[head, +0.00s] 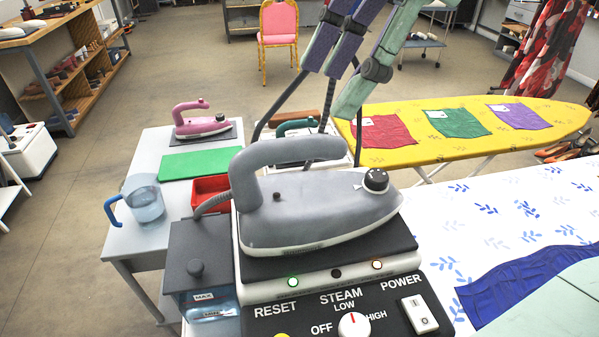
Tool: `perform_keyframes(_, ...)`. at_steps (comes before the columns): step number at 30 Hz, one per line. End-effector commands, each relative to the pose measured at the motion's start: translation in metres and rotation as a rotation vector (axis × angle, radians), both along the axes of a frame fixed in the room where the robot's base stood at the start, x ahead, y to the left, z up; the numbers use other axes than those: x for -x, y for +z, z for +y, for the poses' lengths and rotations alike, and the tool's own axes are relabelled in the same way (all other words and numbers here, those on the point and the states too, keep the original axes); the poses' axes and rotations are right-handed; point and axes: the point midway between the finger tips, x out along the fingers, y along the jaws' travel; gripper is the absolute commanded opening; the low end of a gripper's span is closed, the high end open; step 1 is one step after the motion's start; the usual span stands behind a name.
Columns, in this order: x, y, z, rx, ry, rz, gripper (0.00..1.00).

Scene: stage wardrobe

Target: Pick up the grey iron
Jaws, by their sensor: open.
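The grey iron (320,205) rests level on the black top of a steam station (255,268) in the near middle of the head view. Its loop handle (290,152) is on top, with the open end toward the right, and a dark dial sits near its front. My gripper (334,82) appears at the top, with purple and pale green finger parts entering from the upper edge. It is open and empty, above and beyond the iron in the picture, apart from the handle. Its base is out of view.
A pink iron (200,122), green mat (200,163), red tray (208,186) and water jug (144,200) are on the left table. Thin dark rods and a hose rise behind the iron. A yellow ironing board (400,112) stands at the right, with a patterned board (490,207) nearer.

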Motion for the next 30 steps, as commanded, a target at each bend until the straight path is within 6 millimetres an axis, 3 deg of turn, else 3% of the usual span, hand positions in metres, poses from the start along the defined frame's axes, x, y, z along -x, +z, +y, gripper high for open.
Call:
perform_keyframes(12,-0.005,-0.05,0.02,0.001,0.0,0.0,0.46)
perform_keyframes(20,-0.007,-0.061,0.025,0.001,0.0,0.001,0.46)
perform_keyframes(30,-0.011,-0.099,0.039,0.002,0.0,0.0,0.46)
